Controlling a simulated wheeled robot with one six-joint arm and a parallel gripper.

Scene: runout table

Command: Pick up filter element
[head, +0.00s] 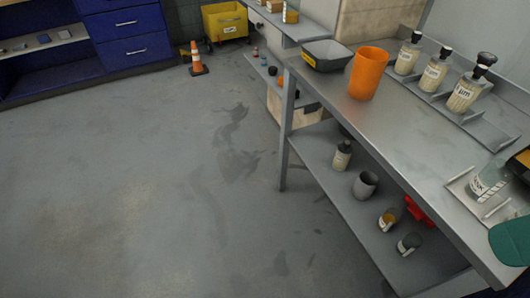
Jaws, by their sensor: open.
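No thing in the head view can be surely told as the filter element. An orange open-topped cylinder (368,73) stands upright on the metal table (380,118), near its far end. Several pump-topped bottles with pale contents and labels, such as this bottle (433,74), stand in a rack along the table's back. A clear labelled container (487,182) sits in a holder nearer on the right. My gripper is not in view.
A grey bin (327,55) stands beside the orange cylinder. The lower shelf (322,160) holds a bottle (342,155), a grey cup (365,185), a red object (418,210) and small jars. A traffic cone (197,60) and yellow cart (226,22) stand behind. The left floor is clear.

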